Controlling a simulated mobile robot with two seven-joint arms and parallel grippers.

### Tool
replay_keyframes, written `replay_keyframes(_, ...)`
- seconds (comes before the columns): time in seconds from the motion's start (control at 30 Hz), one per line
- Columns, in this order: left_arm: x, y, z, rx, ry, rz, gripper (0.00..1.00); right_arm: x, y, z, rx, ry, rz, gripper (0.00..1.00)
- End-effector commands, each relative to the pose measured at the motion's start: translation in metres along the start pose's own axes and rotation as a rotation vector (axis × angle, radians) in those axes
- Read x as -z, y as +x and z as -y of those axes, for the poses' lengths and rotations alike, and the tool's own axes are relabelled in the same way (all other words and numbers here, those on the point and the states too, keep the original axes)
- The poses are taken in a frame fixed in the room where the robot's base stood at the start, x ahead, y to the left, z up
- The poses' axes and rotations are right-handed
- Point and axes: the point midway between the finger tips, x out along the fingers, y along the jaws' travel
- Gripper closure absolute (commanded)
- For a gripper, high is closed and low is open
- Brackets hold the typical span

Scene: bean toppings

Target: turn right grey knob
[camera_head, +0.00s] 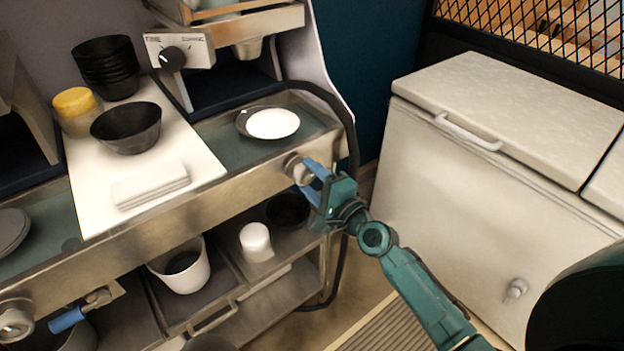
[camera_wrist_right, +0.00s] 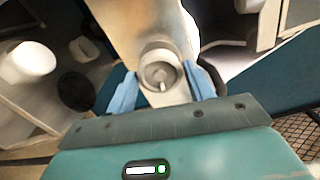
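The right grey knob (camera_head: 298,168) is a round metal knob on the front panel of the steel counter, at its right end. It also shows in the right wrist view (camera_wrist_right: 160,72), with a small raised pointer on its face. My right gripper (camera_head: 312,180) is at the knob, with its blue fingers pointing at the panel. In the right wrist view, my right gripper (camera_wrist_right: 163,88) is open, with one finger on each side of the knob and a visible gap around it. My left gripper is not in view.
A white plate in a dark dish (camera_head: 272,123) sits on the counter above the knob. A black cable (camera_head: 345,120) hangs just right of it. A white chest freezer (camera_head: 470,180) stands at right. A lower shelf holds a white pot (camera_head: 180,268) and a white jar (camera_head: 256,238).

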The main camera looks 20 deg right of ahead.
Motion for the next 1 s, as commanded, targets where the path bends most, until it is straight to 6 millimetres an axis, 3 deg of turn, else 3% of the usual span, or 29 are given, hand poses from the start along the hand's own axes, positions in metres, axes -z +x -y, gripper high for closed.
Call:
replay_keyframes(0.2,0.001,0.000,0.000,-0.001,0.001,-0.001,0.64,0.000,0.000,0.000,0.000,-0.001,0.000,0.29)
replay_keyframes(0.57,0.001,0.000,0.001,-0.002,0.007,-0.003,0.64,0.000,-0.008,-0.001,-0.001,-0.001,0.000,0.29)
replay_keyframes(1.0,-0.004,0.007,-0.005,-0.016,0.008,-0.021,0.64,0.000,-0.098,-0.004,-0.003,-0.003,0.001,0.29)
